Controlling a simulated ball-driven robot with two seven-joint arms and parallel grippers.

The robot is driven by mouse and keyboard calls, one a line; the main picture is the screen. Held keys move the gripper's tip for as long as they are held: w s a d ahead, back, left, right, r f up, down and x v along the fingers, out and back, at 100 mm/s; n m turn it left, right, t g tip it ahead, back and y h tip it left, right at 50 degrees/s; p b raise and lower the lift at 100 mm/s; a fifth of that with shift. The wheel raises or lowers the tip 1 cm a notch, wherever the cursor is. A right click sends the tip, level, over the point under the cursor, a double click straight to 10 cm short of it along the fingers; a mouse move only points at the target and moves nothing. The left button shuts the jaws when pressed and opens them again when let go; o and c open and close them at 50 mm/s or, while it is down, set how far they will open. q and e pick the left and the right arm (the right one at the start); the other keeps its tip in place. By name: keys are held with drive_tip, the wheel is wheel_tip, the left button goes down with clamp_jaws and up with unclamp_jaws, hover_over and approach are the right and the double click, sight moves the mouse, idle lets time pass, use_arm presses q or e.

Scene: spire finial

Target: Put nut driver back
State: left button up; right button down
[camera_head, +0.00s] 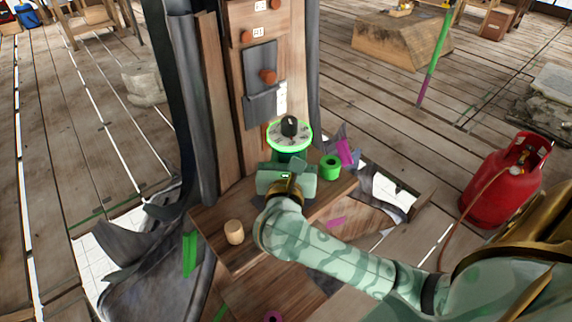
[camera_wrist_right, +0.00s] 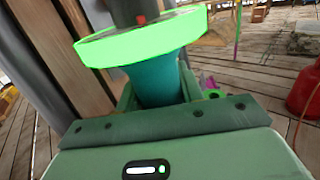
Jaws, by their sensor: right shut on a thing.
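A teal body with a bright green-rimmed round top (camera_head: 290,134) is upright in front of the wooden post. A black knob-like part (camera_head: 289,124) stands on its middle; I cannot tell if this is the nut driver. My right gripper (camera_head: 284,165) is shut on the teal body (camera_wrist_right: 158,85), below the green rim (camera_wrist_right: 145,38). The black part also shows, cut off by the top edge, in the right wrist view (camera_wrist_right: 140,10). No other clear nut driver shows. The fingertips are partly hidden. My left gripper is not in view.
A green ring-like cup (camera_head: 330,167) stands right of my right gripper. A wooden cup (camera_head: 234,232) stands on the wooden ledge (camera_head: 215,218) to the left. The wooden post (camera_head: 233,100) rises behind. A red gas cylinder (camera_head: 497,190) stands at right. Torn flooring surrounds the ledge.

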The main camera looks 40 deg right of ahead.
drive_tip(key=f, duration=0.2)
drive_tip(key=f+b, duration=0.1)
drive_tip(key=shift+w+a+f, duration=0.15)
drive_tip(key=shift+w+f, duration=0.15)
drive_tip(key=shift+f, duration=0.1)
drive_tip(key=shift+r, duration=0.1)
drive_tip(key=c, duration=0.9)
unclamp_jaws()
drive_tip(key=shift+s, duration=0.1)
drive_tip(key=v, duration=1.2)
drive_tip(key=shift+p, duration=0.4)
